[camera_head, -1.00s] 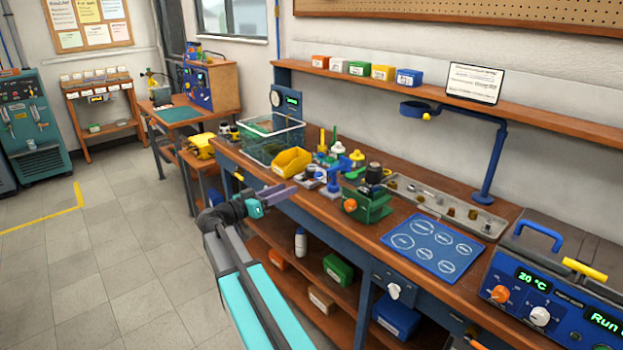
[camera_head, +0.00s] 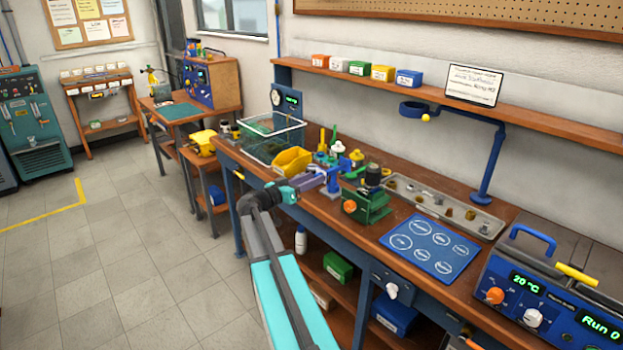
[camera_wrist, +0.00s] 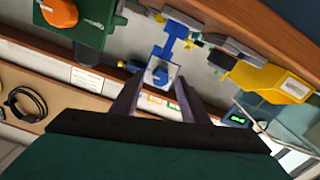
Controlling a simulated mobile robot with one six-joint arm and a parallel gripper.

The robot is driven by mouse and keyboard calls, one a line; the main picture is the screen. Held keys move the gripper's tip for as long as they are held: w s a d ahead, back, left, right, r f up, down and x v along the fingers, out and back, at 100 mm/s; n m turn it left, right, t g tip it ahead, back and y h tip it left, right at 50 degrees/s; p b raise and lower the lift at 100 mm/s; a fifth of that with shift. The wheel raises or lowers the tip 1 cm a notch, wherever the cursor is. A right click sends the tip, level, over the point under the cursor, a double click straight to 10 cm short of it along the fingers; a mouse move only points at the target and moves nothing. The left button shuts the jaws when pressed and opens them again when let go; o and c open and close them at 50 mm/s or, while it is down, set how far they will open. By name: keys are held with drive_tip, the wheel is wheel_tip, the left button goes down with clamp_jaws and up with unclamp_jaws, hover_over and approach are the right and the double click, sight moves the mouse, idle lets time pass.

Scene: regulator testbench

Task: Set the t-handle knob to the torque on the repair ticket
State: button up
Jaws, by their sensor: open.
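My gripper (camera_head: 312,181) is over the front part of the bench, in front of the yellow bin. In the wrist view its two grey fingers (camera_wrist: 157,98) are apart and empty. A blue upright fixture with a T-shaped top (camera_head: 333,182) stands just right of the fingertips; in the wrist view it lies ahead, between and beyond the fingers (camera_wrist: 172,45). I cannot tell whether it is the t-handle knob. A white card with handwriting (camera_head: 473,85), likely the repair ticket, stands on the wall shelf; its text is too small to read.
A green fixture (camera_head: 372,208) with an orange knob stands right of the blue fixture. A yellow bin (camera_head: 292,161) and a clear tank (camera_head: 270,140) are to the left. A blue mat (camera_head: 430,262) and metal tray (camera_head: 440,206) lie right. The blue heater unit (camera_head: 560,300) fills the far right.

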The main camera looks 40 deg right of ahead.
drive_tip(key=shift+d, duration=0.1)
clamp_jaws()
drive_tip(key=shift+f+n+b, duration=0.15)
drive_tip(key=shift+n+b, duration=0.35)
drive_tip(key=shift+b, duration=0.2)
drive_tip(key=n+b, duration=0.2)
drive_tip(key=n, duration=1.4)
drive_tip(key=shift+w+n+b, duration=0.1)
drive_tip(key=shift+n+b, duration=0.3)
idle(0.3)
